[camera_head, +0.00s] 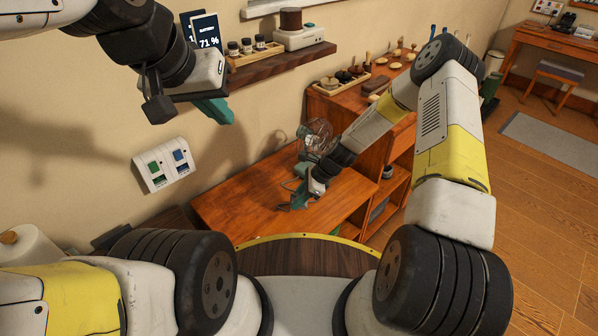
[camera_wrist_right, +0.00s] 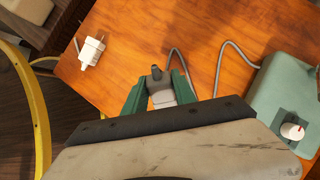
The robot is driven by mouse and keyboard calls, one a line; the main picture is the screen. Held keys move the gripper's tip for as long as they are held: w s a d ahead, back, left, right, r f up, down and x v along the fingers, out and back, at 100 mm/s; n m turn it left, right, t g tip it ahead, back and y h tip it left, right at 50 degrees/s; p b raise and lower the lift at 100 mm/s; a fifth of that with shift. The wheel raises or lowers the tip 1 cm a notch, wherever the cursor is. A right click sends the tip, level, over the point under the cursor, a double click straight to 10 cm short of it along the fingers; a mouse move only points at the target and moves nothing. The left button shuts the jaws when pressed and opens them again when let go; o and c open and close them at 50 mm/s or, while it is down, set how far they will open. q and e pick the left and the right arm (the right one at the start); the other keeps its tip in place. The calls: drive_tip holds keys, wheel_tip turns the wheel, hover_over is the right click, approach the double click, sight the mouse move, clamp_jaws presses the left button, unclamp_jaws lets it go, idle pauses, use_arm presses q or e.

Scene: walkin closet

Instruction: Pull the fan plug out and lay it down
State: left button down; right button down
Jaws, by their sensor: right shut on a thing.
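My right gripper (camera_wrist_right: 158,84) is shut on a small grey plug with a dark end (camera_wrist_right: 156,73), held over the wooden tabletop (camera_wrist_right: 125,75). In the head view, this gripper (camera_head: 294,203) is low over the same table. The fan (camera_head: 318,137), with a wire cage, stands behind it. The fan's green base (camera_wrist_right: 285,95) with a white knob is at right in the wrist view. A grey cord (camera_wrist_right: 220,68) runs from the base; part is hidden behind my gripper. My left gripper (camera_head: 214,109) is raised near the wall; its finger gap is unclear.
A white plug (camera_wrist_right: 92,51) lies on the table near its left edge. A wall socket panel (camera_head: 164,166) has a green and a blue socket. A wall shelf (camera_head: 272,65) holds jars and a device. The tabletop's left part (camera_head: 235,200) is clear.

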drive_tip(key=shift+f, duration=1.95)
idle(0.3)
drive_tip(key=c, duration=0.9)
unclamp_jaws()
drive_tip(key=shift+v, duration=3.95)
